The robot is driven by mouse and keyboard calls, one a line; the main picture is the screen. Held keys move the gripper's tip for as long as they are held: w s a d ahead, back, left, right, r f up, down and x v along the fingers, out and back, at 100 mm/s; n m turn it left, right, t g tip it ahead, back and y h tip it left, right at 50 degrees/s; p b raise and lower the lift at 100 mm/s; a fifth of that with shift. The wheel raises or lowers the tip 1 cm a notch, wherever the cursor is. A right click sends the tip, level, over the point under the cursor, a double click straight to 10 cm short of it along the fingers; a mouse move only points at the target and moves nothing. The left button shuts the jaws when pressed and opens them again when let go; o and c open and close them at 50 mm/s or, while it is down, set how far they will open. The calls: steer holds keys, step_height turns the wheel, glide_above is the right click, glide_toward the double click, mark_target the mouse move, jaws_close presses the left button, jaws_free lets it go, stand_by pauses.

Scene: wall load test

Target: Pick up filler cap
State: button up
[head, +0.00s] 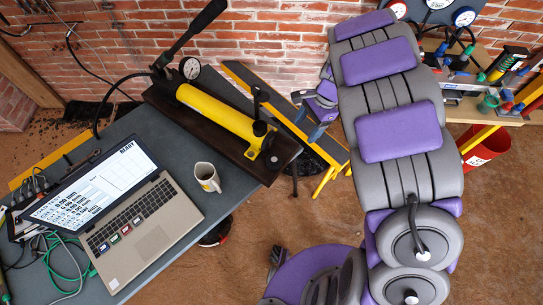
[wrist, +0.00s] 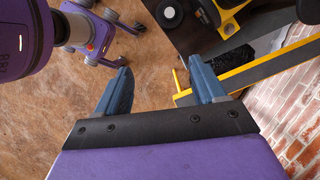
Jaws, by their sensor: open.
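A yellow hand pump (head: 222,112) with a long black lever and a dial gauge lies on a dark board at the table's back edge. A small dark round part (head: 273,161) sits at its near end. A round black cap-like part (wrist: 168,13) shows at the top of the wrist view, beside the yellow pump end (wrist: 230,4). I cannot tell for sure which part is the filler cap. My gripper (head: 306,116), with blue-grey fingers, is right of the pump, apart from it.
A laptop (head: 145,225) and a white mug (head: 207,177) stand on the grey table (head: 130,135). A yellow-edged dark beam (head: 285,112) runs beside the pump, near the brick wall (head: 270,35). A red bucket (head: 485,148) and a tool shelf are at right.

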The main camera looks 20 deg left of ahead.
step_height(320, 180, down, 2)
steer(key=a, duration=0.2)
steer(key=b, duration=0.1)
glide_above(276, 159)
steer(key=w+d, duration=0.2)
steer(key=shift+m+y, duration=0.3)
steer(key=shift+y, duration=0.1)
step_height(276, 159, down, 11)
steer(key=shift+r, duration=0.1)
steer(key=shift+s+f, duration=0.2)
steer(key=shift+f, duration=0.4)
steer(key=x, duration=0.2)
steer(key=b+x, duration=0.1)
steer(key=x, duration=0.2)
steer(key=shift+s+a+r, duration=0.1)
steer(key=shift+a, duration=0.3)
steer(key=shift+d, duration=0.15)
steer(key=c, duration=0.7)
steer(key=shift+r, duration=0.1)
